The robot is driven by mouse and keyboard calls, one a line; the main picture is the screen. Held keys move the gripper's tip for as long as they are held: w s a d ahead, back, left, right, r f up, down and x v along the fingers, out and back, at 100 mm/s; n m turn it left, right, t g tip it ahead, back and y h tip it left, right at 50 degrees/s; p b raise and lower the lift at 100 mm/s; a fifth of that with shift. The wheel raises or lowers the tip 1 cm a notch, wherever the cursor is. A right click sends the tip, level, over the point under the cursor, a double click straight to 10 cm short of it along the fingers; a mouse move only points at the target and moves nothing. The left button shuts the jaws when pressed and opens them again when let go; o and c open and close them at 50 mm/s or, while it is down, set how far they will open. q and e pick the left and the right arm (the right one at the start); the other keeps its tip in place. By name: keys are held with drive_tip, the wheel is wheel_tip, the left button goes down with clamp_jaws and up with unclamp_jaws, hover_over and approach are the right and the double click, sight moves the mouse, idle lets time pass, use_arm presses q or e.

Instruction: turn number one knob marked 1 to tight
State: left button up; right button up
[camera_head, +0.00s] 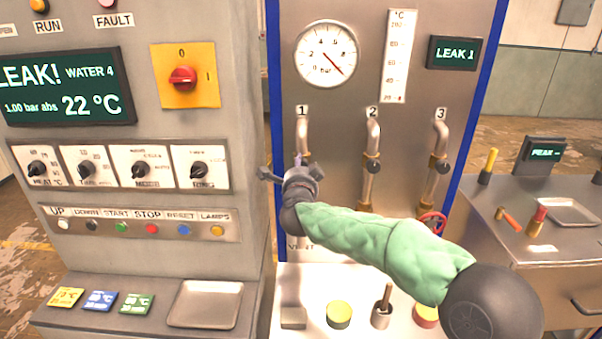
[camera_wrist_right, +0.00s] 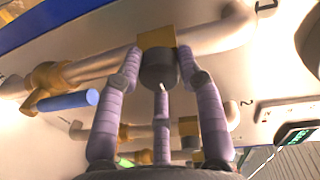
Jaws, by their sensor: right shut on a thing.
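The number one knob (camera_wrist_right: 160,68) is a dark round knob with a white mark, on a brass block (camera_wrist_right: 157,38) of the pipe under label 1. The fingers of my right gripper (camera_wrist_right: 163,76) are closed around it in the right wrist view. In the head view my right gripper (camera_head: 299,162) is at pipe 1 (camera_head: 303,134) and hides the knob. The LEAK 1 display (camera_head: 454,53) is lit, and the bar gauge (camera_head: 326,54) has a red needle pointing to the lower right. My left gripper is not in view.
Pipes 2 (camera_head: 371,140) and 3 (camera_head: 440,140) with dark knobs stand to the right. A red wheel (camera_head: 433,222) is low on the right. A blue-handled valve (camera_wrist_right: 67,102) is near the gripper. A control cabinet (camera_head: 238,130) stands at left.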

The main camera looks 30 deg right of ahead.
drive_tip(key=shift+d+r, duration=0.1)
drive_tip(key=shift+r, duration=0.05)
idle(0.4)
drive_tip(key=o, duration=1.1)
drive_tip(key=shift+o, duration=0.2)
drive_tip(key=shift+s, duration=0.1)
drive_tip(key=v, duration=1.2)
